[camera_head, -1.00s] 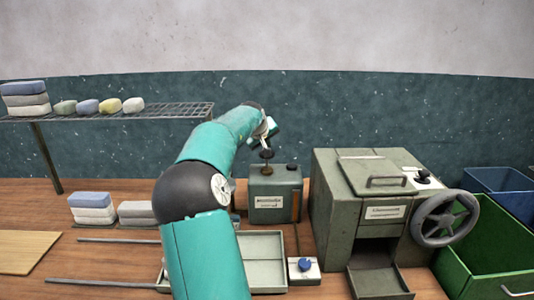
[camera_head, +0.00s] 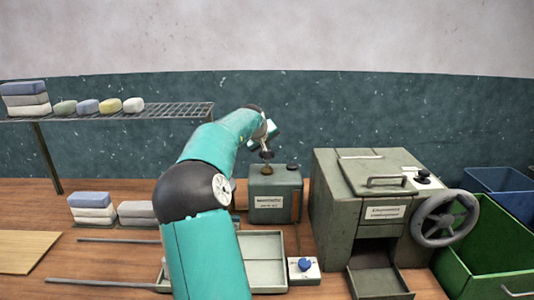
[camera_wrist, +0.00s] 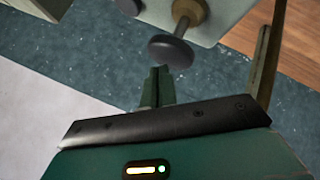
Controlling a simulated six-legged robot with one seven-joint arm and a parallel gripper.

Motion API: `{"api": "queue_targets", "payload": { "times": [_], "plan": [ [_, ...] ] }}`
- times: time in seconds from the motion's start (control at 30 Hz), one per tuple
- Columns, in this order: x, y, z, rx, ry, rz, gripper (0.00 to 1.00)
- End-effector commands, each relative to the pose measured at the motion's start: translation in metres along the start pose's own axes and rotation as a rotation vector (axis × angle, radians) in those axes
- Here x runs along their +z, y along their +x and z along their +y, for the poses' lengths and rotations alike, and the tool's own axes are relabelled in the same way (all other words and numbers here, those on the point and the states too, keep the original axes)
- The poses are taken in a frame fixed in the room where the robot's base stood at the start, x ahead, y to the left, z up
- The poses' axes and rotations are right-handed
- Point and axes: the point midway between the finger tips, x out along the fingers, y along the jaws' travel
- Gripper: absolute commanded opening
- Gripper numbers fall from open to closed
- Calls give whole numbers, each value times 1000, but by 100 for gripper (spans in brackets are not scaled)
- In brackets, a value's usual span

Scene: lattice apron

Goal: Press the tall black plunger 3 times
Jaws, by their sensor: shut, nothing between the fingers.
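In the wrist view the plunger head (camera_wrist: 171,50) lies just beyond my fingertips. My gripper (camera_head: 266,143) is directly above the plunger in the head view, partly hidden by my own arm. In the wrist view my gripper (camera_wrist: 158,72) has its fingers together with nothing between them. The tips are very close to the edge of the head; I cannot tell whether they touch.
A low black cap (camera_head: 292,167) sits on the same box, to the right. A large green machine with a handwheel (camera_head: 445,218) stands further right. A blue-knobbed switch plate (camera_head: 304,268) and a shallow tray (camera_head: 263,262) lie in front. A wire shelf (camera_head: 180,111) is at left.

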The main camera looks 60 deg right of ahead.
Motion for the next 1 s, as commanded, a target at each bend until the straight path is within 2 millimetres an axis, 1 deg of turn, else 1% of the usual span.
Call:
{"api": "queue_targets", "payload": {
  "times": [1.0],
  "plan": [
    [6,8,-6,-1,0,-1,0]
  ]
}}
